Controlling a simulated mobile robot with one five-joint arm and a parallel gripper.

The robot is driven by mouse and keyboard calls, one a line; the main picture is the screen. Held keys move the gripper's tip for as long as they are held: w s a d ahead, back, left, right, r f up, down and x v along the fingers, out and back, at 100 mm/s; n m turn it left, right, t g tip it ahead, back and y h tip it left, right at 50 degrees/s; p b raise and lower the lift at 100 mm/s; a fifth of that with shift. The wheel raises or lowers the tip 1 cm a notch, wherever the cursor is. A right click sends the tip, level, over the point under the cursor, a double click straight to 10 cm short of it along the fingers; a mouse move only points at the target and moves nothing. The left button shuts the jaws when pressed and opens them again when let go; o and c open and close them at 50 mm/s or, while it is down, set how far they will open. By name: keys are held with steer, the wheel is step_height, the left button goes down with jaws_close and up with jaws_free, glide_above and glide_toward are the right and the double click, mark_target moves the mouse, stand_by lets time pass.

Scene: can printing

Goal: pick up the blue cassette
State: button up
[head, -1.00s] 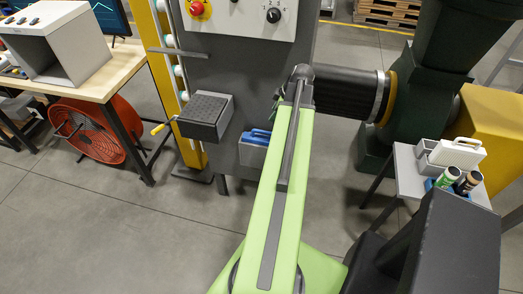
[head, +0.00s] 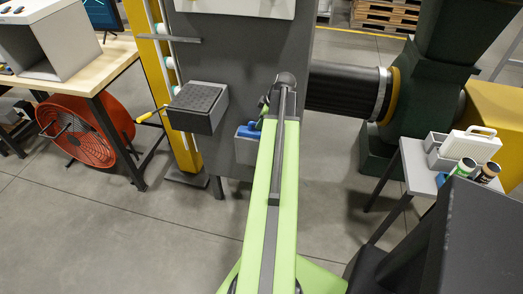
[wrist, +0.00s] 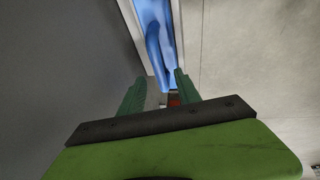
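The blue cassette (head: 247,131) sits in a grey holder (head: 246,150) on the front of the dark machine. My arm hides part of it in the head view. In the wrist view the blue cassette (wrist: 156,40) lies straight ahead, between pale holder walls. My gripper (wrist: 160,74) has its two green fingers apart, at the near end of the blue. I cannot tell whether they touch it. In the head view the gripper is mostly hidden behind the end of my arm.
A dark grey box-shaped ledge (head: 198,107) juts out left of the holder, beside a yellow post (head: 152,60). A black cylinder (head: 347,91) is close on the right. A small table (head: 417,168) with bottles stands at right. The floor in front is clear.

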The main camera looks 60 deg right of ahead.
mark_target(249, 131)
steer(key=b+x, duration=0.2)
steer(key=x, duration=0.1)
steer(key=shift+f, duration=0.45)
steer(key=shift+r, duration=0.15)
jaws_close()
stand_by(0.8)
